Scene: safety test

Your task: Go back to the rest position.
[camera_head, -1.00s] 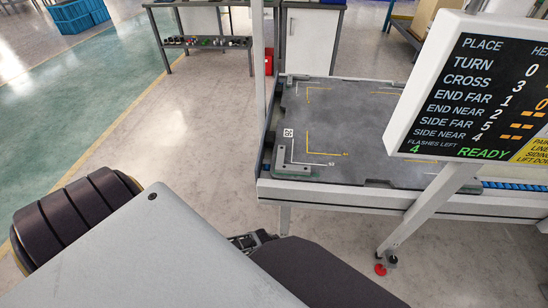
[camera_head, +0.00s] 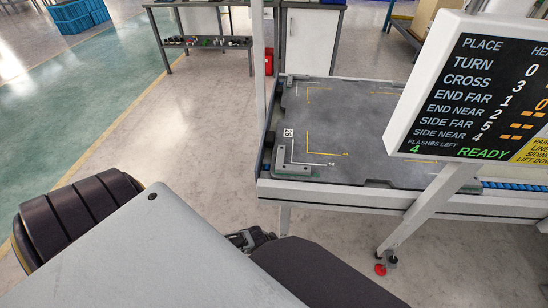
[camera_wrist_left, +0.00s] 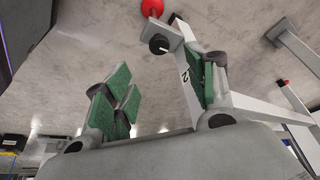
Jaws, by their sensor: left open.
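In the head view my left gripper (camera_head: 250,239) shows only as a small dark piece beyond my grey body panel, low beside the near left part of the workstation. The rest of it is hidden by my own body. In the left wrist view the gripper (camera_wrist_left: 160,68) has its green-padded fingers apart, with nothing between them. A white table leg (camera_wrist_left: 180,80) shows behind the right finger. My right gripper is in neither view.
The workstation table (camera_head: 370,200) holds a dark plate (camera_head: 375,125) with corner marks. A white-framed status screen (camera_head: 470,90) stands at right. A red foot pad (camera_head: 380,269) is on the floor. Open floor (camera_head: 190,140) lies left of the table; a bench (camera_head: 165,45) stands behind.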

